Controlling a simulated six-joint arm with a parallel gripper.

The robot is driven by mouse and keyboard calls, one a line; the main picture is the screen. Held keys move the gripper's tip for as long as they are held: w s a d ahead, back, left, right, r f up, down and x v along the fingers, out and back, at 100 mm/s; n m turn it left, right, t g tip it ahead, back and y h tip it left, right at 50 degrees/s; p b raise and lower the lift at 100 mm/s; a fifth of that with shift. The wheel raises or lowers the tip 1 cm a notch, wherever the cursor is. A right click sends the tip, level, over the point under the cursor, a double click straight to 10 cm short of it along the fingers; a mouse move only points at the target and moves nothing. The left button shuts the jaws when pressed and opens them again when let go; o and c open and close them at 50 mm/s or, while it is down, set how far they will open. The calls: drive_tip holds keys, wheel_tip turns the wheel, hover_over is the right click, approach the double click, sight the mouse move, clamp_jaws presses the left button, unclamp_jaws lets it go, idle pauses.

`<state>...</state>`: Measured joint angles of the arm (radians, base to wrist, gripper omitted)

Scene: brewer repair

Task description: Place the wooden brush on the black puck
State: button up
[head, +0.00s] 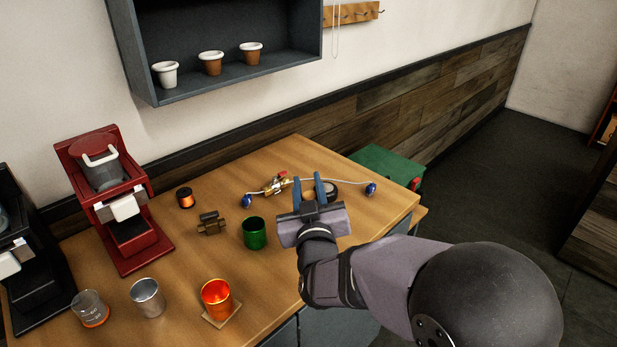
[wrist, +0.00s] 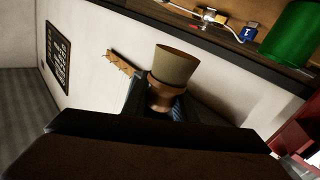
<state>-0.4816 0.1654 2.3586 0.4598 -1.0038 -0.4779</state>
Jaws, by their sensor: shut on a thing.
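The wooden brush (wrist: 166,92) has a turned wooden body and a wide tan end. My gripper (head: 313,189) is shut on it; in the wrist view the brush stands out between the dark fingers. In the head view only a small brown part of the brush (head: 308,195) shows between the blue-grey fingers. A dark round thing with a pale top (head: 331,187), perhaps the black puck, lies on the table just right of the fingers and is partly hidden by them. I cannot tell the gap between brush and puck.
A brass valve with a red handle (head: 277,183) and a cord with blue ends (head: 371,189) lie near the gripper. A green cup (head: 254,233) stands left of it. A small black and copper jar (head: 185,197) and a red brewer (head: 112,200) are farther left.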

drive_tip(key=shift+r, duration=0.1)
drive_tip(key=s+d+r+m+h, duration=0.1)
drive_tip(key=d+r+m+h, duration=0.1)
drive_tip(key=d+h, duration=0.3)
drive_tip(key=s+d+r+m+h, duration=0.2)
drive_tip(key=d+m, duration=0.1)
drive_tip(key=d, duration=0.5)
drive_tip(key=s+d+f+m+g+h+p, duration=0.1)
drive_tip(key=s+f+p, duration=0.4)
drive_tip(key=f, duration=0.6)
drive_tip(key=s+d+f+g+h+p, duration=0.1)
drive_tip(key=s+f+p, duration=0.3)
drive_tip(key=f, duration=0.8)
drive_tip(key=s+h, duration=0.1)
drive_tip(key=s, duration=0.1)
drive_tip(key=shift+s+d+m+h+p, duration=0.3)
drive_tip(key=shift+s+d+m+p, duration=0.05)
drive_tip(key=shift+s+d+m, duration=0.05)
drive_tip(key=shift+f, duration=0.15)
